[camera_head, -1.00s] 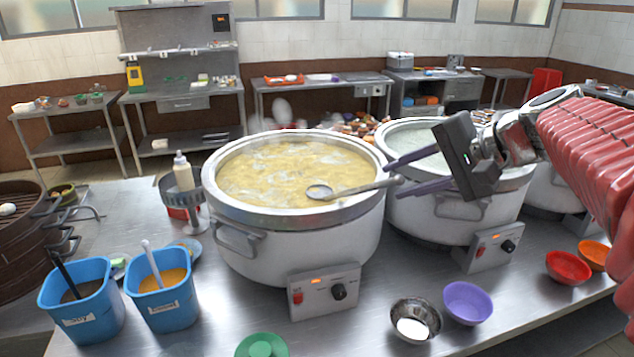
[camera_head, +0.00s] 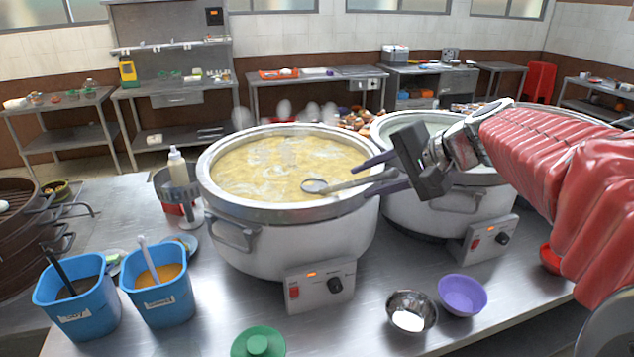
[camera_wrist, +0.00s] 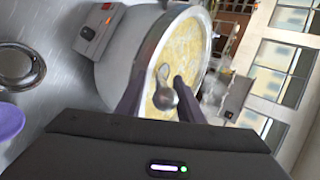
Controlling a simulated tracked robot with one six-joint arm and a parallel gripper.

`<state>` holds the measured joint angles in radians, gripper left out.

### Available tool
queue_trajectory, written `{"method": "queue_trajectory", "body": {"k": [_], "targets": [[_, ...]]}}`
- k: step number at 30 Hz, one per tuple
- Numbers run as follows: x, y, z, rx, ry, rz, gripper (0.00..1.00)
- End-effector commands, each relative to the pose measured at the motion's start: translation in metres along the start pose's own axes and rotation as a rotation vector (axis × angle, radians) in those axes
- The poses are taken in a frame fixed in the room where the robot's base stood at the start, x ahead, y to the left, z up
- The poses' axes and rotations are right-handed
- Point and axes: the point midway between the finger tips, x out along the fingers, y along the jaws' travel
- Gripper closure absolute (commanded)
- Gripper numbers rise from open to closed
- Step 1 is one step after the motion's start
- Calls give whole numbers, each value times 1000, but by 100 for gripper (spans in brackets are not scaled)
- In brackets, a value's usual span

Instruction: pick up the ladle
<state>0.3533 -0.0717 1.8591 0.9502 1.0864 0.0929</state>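The metal ladle (camera_head: 345,184) rests in the large pot of yellow congee (camera_head: 215,197). Its bowl lies at the congee surface, and its handle slants up to the right across the rim. My gripper (camera_head: 361,181) is open at the handle end, with one dark finger above the handle and one below it in the head view. In the wrist view the ladle (camera_wrist: 165,72) shows between the two spread fingers (camera_wrist: 160,95), its handle end pointing toward the camera. I cannot tell whether either finger touches the handle.
A second stockpot (camera_head: 425,212) stands right of the congee pot, under my wrist. Blue tubs (camera_head: 160,305) stand front left. A metal bowl (camera_head: 411,312), a purple bowl (camera_head: 463,295) and a green lid (camera_head: 258,343) lie in front. A squeeze bottle (camera_head: 178,170) is left.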

Motion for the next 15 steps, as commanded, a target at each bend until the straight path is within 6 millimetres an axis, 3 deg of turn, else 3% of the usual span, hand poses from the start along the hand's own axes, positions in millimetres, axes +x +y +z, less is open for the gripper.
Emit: {"method": "queue_trajectory", "body": {"k": [4, 15], "targets": [[12, 0, 0, 0, -1, 0, 66], [13, 0, 0, 0, 0, 0, 66]]}}
